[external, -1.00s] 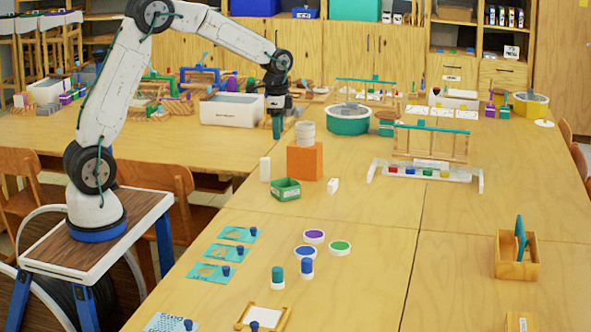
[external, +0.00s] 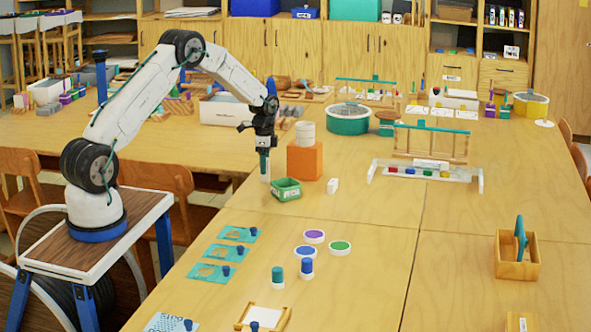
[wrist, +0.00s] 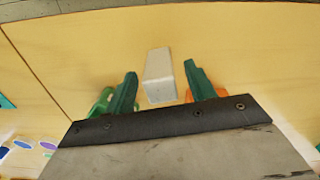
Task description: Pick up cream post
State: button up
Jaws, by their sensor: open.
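The cream post (external: 265,177) stands upright on the table, left of the orange block. Its top is partly hidden by my gripper in the external view. In the wrist view the post (wrist: 159,72) shows between my two green fingertips, with a gap on each side. My gripper (external: 264,156) points down at the post's top, open and empty. The wrist view also shows my open gripper (wrist: 160,84).
A green open box (external: 286,190) stands just right of the post. Behind it is the orange block (external: 305,162) with a white round stack (external: 306,133) on top. A small white block (external: 332,186) stands further right.

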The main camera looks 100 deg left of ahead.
notch_tip(320, 180, down, 3)
jog(key=c, duration=1.1)
jog(key=shift+r, duration=0.1)
